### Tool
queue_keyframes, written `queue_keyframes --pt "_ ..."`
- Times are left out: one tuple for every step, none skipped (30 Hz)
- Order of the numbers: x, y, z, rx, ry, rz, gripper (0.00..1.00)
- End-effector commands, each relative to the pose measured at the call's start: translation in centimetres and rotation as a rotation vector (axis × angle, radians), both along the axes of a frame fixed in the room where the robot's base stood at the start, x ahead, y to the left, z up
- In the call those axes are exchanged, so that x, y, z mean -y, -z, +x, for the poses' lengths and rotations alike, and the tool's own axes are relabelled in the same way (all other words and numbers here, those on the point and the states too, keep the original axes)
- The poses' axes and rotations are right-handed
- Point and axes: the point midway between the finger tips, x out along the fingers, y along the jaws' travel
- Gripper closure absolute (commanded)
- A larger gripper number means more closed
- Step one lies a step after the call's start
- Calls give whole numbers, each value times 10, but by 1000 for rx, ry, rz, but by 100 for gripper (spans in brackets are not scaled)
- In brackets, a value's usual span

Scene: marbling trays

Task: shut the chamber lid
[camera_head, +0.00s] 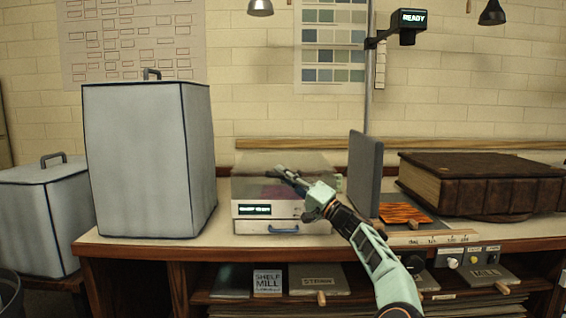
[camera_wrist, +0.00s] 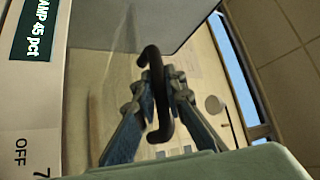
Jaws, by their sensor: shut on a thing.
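The chamber is a white box (camera_head: 250,226) on the bench, with a lit display and a blue handle on its front. A smoky, see-through cover (camera_head: 250,163) shows over its top, with something purple behind it. I cannot tell how far the lid stands open. My gripper (camera_head: 285,172) reaches over the chamber from the right. In the wrist view, my gripper (camera_wrist: 162,82) is shut on a dark curved handle (camera_wrist: 155,62), which passes between its fingers. The handle's join to the lid is not clear.
A tall grey covered box (camera_head: 150,160) stands left of the chamber. An upright grey panel (camera_head: 365,170) stands close on the right, beside an orange patterned sheet (camera_head: 404,213) and a big brown book (camera_head: 490,185). A lit display (camera_head: 410,25) hangs above on a pole.

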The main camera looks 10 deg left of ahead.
Motion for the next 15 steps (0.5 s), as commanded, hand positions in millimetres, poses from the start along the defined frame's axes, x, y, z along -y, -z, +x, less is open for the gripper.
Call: queue_keyframes --pt "-1 3 -2 12 -5 6 100" --pt "-1 5 -2 18 -4 7 100" --pt "-1 8 -2 26 -3 9 100" --pt "-1 11 -2 30 -3 10 100" --pt "-1 13 -2 34 -2 11 100" --pt "0 15 -2 39 -1 13 100" --pt "0 16 -2 43 -1 13 100" --pt "0 17 -2 46 -1 12 100" --pt "0 19 -2 48 -1 12 100" --pt "0 20 -3 49 -1 13 100" --pt "0 22 -3 50 -1 12 100" --pt "0 23 -2 50 -1 11 100" --pt "0 24 -2 50 -1 11 100" --pt "0 25 -2 50 -2 9 100" --pt "-1 26 -2 49 -1 9 100"
